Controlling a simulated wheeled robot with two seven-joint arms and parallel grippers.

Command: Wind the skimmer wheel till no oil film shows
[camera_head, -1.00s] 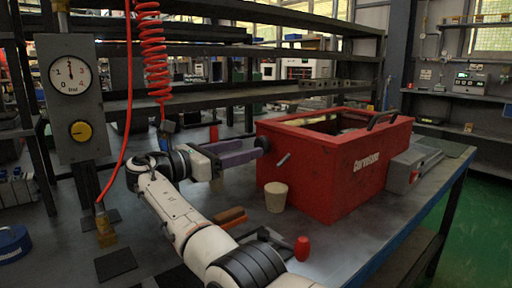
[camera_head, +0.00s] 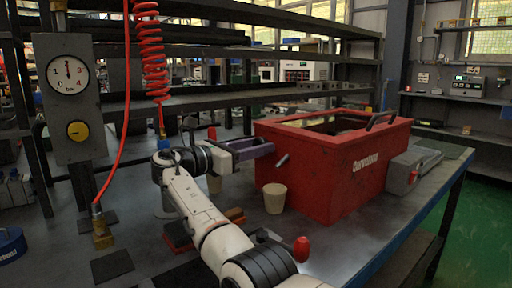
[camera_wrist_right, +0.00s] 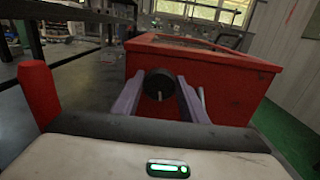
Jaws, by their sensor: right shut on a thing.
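The red tank (camera_head: 345,180) stands on the bench with its open top facing up. Its inside (camera_head: 335,123) shows only at a slant, and I cannot tell whether an oil film lies there. The skimmer wheel, a small dark round knob (camera_wrist_right: 158,84), is on the tank's near side in the right wrist view. My right gripper (camera_head: 266,147) reaches it from the left. Its purple fingers (camera_wrist_right: 160,92) stand on both sides of the wheel, shut on it. In the head view the fingers hide the wheel. My left gripper is not in view.
A tan cup (camera_head: 274,198) stands in front of the tank. A red-tipped handle (camera_head: 301,249) lies near my arm. A gauge panel (camera_head: 68,98) stands at left, beside a hanging red coiled hose (camera_head: 153,60). A grey box (camera_head: 405,172) adjoins the tank's right side.

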